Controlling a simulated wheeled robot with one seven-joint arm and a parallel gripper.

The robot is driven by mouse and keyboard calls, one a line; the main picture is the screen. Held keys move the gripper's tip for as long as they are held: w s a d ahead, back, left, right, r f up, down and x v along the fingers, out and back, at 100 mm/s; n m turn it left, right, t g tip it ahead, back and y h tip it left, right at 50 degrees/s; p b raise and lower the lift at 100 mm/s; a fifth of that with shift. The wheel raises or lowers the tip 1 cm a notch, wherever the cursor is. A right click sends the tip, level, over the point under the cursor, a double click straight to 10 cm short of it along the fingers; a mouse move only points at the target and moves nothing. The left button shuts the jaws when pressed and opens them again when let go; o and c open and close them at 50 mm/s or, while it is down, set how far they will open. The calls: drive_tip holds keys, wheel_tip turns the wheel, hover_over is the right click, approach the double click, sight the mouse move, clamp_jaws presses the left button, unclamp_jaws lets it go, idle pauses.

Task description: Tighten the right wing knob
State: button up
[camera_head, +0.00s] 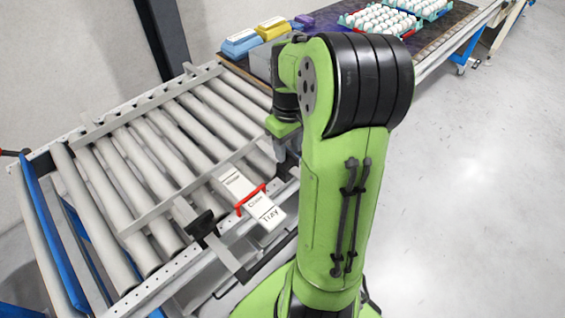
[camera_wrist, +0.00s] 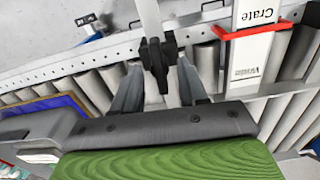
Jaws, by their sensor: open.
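The right wing knob (camera_wrist: 157,62) is black and shows in the wrist view at the perforated rail, beside a pale bar. My gripper (camera_wrist: 157,82) is open, with one grey finger on each side of the knob in the picture. No contact shows, and I cannot tell the depth between fingertips and knob. Another black wing knob (camera_head: 204,223) stands farther left on the near rail in the head view.
A white label strip (camera_head: 268,212) with a red clip (camera_head: 250,200) lies between the knobs; the clip also shows in the wrist view (camera_wrist: 250,33). A roller conveyor (camera_head: 130,150) lies beyond the rail. Egg trays (camera_head: 350,22) stand on the dark table at the back.

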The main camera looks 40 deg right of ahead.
wheel_tip(320, 180, down, 2)
drive_tip(key=shift+f+b, duration=0.2)
drive_tip(key=shift+b, duration=0.5)
drive_tip(key=shift+r, duration=0.1)
clamp_jaws()
